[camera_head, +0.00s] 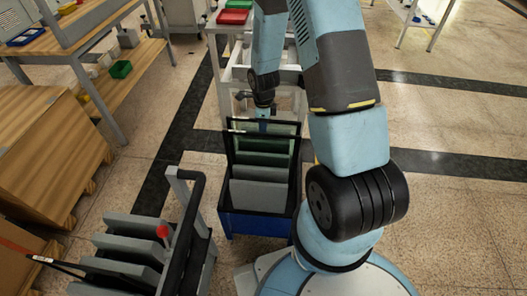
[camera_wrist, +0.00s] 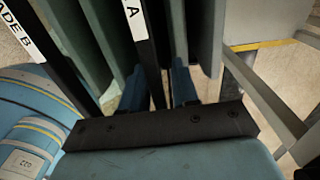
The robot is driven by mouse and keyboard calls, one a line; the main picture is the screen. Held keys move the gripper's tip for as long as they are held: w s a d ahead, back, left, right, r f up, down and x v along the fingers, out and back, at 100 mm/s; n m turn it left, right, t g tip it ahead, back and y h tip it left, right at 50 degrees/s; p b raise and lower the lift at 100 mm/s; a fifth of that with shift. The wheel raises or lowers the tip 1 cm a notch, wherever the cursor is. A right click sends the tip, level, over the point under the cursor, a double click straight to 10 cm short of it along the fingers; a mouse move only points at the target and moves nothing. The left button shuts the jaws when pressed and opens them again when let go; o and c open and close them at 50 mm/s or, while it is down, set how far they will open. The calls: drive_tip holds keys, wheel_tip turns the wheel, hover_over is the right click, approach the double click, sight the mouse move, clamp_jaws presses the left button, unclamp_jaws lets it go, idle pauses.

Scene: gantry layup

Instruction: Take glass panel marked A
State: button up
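A rack with a black frame and blue base (camera_head: 224,220) holds several upright panels, dark green glass (camera_head: 262,160) at the back and grey ones in front. My gripper (camera_head: 262,124) is at the rack's back top edge. In the wrist view, a white label ending in A (camera_wrist: 134,16) sits on a black strip. A second label reading "ADE B" (camera_wrist: 16,38) is on another strip to the left. My gripper's blue fingers (camera_wrist: 160,88) stand apart beside the A strip, with the strip's lower end and a panel edge between them. Contact is not clear.
A cart with grey slabs (camera_head: 125,245) and a black handle stands front left. A wooden crate (camera_head: 50,150) and workbench (camera_head: 75,50) are at the left. A metal table with red trays (camera_head: 232,17) stands behind the rack.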

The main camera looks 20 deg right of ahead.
clamp_jaws()
idle(1.1)
